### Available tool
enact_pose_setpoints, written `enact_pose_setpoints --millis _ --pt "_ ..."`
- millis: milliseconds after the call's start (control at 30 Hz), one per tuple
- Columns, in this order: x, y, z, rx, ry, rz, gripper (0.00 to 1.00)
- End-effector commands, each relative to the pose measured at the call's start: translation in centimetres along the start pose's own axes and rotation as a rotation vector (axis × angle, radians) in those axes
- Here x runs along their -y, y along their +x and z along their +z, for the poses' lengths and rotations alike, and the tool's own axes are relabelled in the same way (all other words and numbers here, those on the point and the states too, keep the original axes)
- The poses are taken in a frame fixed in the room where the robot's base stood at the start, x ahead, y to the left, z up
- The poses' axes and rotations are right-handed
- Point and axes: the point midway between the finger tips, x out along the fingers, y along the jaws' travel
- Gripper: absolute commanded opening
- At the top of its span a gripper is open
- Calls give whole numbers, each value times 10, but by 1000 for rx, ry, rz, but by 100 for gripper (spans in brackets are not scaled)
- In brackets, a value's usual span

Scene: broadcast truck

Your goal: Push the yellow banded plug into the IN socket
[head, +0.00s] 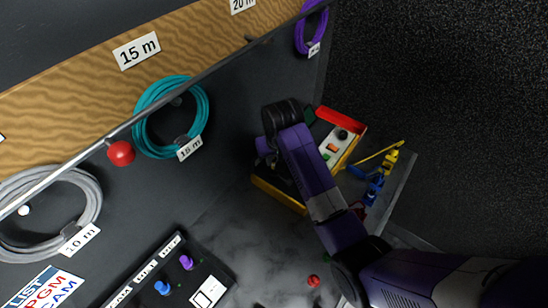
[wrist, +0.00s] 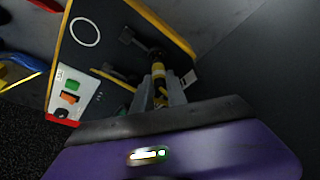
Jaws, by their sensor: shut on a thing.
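In the wrist view my gripper (wrist: 159,88) is shut on the dark plug with yellow bands (wrist: 158,70), which stands out between the grey fingers. The plug's far end meets or overlaps dark parts over a dark yellow-edged panel (wrist: 108,38); I cannot tell whether it touches or sits in a socket. No socket marked IN can be made out. In the head view my arm reaches to the yellow-edged unit (head: 280,192), and the arm hides the fingers and plug.
A white panel with green and orange parts (wrist: 72,96) lies beside the plug; a red-edged side (head: 340,116) shows in the head view. Blue and yellow items (head: 374,186) lie to its right. Coiled teal cable (head: 205,110) hangs on the wall. The counter (head: 235,215) has bare room.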

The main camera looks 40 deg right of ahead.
Motion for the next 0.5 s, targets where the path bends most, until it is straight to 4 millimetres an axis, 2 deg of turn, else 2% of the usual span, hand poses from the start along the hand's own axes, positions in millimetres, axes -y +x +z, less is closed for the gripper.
enact_pose_setpoints --millis 500 --pt "0 7 2 0 0 0 0"
